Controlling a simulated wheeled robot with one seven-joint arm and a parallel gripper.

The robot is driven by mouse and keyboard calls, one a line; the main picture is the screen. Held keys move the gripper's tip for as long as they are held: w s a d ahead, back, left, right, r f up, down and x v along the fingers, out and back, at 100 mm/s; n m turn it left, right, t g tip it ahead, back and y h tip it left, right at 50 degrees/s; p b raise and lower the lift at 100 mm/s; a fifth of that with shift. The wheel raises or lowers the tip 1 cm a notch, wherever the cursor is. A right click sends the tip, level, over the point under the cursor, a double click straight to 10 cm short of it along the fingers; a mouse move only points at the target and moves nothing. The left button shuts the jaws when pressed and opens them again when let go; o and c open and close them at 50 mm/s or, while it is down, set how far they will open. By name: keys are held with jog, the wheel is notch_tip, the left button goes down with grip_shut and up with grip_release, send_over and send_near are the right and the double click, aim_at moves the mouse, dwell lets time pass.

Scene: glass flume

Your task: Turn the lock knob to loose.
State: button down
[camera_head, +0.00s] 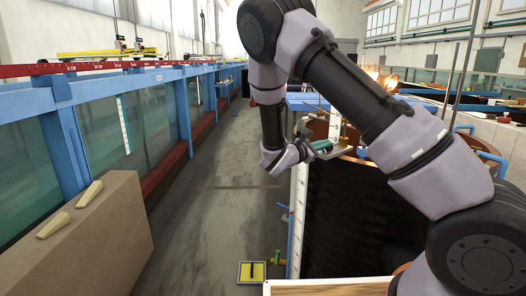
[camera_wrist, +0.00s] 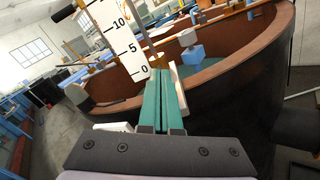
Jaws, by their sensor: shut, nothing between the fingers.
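My gripper (camera_wrist: 164,76) is shut, with its two green fingers pressed together and nothing held. In the head view my gripper (camera_head: 322,146) is at the rim of the round brown tank. In the wrist view its tips are just below the zero end of a white scale (camera_wrist: 128,40) marked 0, 5 and 10. A white piece (camera_wrist: 179,82) is close beside the fingertips; I cannot tell whether they touch. I cannot make out the lock knob for certain; a dark rounded end (camera_wrist: 63,13) shows at upper left, and the fingers may hide other parts.
The brown tank (camera_wrist: 262,52) curves around the fingers, with a blue block (camera_wrist: 192,54) hanging over it. In the head view the blue-framed glass flume (camera_head: 95,130) runs along the left, beside a tan block (camera_head: 90,240). The grey aisle (camera_head: 220,200) between is mostly clear.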

aim_at(329, 151)
jog(key=shift+w+a+r, duration=0.15)
jog(key=shift+w+a, duration=0.2)
jog(key=shift+w, duration=0.05)
dwell(0.4)
jog(key=v, duration=0.6)
jog(key=shift+r, duration=0.4)
jog(key=shift+s, duration=0.1)
jog(key=shift+w+d+f+m, duration=0.25)
jog(key=shift+d+f+m, duration=0.3)
jog(key=shift+d+m, duration=0.5)
jog(key=shift+w+d+f+m, duration=0.25)
jog(key=shift+d+f+m, duration=0.3)
jog(key=shift+d+m, duration=0.55)
jog(key=shift+w+d+f+m, duration=0.25)
jog(key=shift+d+f+m, duration=0.3)
jog(key=shift+d+m, duration=0.5)
